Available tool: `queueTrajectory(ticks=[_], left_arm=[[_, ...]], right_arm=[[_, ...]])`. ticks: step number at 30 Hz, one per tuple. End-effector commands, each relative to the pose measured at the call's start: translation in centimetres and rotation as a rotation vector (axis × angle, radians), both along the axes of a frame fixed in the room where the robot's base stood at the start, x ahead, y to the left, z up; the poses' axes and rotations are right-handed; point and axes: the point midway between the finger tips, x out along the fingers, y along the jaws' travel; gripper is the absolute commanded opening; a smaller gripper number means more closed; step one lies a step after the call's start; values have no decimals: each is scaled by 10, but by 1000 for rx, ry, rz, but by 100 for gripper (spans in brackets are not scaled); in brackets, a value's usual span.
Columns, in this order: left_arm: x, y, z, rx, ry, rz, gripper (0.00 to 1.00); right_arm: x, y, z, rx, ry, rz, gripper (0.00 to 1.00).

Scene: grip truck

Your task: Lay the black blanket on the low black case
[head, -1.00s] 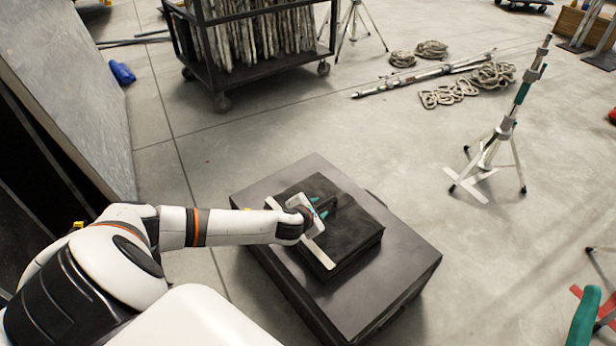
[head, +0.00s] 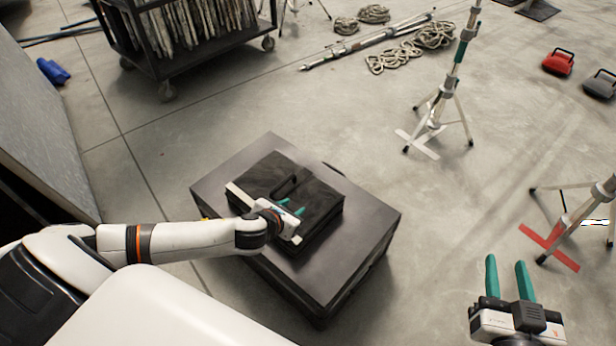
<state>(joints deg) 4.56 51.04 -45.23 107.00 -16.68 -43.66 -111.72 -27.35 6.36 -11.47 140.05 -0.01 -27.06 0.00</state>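My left gripper (head: 292,207) is over the blanket's near side, just short of the loop. Its teal fingers are apart with nothing seen between them; whether they touch the blanket I cannot tell. My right gripper (head: 507,275) is open and empty at the lower right, away from the case.
A dark cart with upright panels (head: 185,35) stands behind. A light stand (head: 440,110) and coiled ropes (head: 395,55) are beyond the case to the right. Another stand (head: 590,210) is near my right gripper. A grey panel (head: 40,130) leans at the left. Floor right of the case is clear.

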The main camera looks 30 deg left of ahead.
Motion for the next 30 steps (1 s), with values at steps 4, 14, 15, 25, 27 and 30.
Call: queueTrajectory(ticks=[4,14,15,25,27,30], left_arm=[[-21,-96,26,-657,19,210,36],[-51,-173,144,-2095,202,801,36],[-54,-170,157,-2247,228,863,36],[-69,-139,212,2900,-349,-1096,36],[-70,-138,214,2876,-349,-1084,36],[-70,-138,214,2873,-350,-1083,36]], right_arm=[[0,0,0,0,-1,0,36],[0,0,1,0,-2,0,36],[0,0,1,1,-3,0,36],[0,0,1,1,-4,0,36],[0,0,1,1,-4,0,36],[0,0,1,2,-4,0,36]])
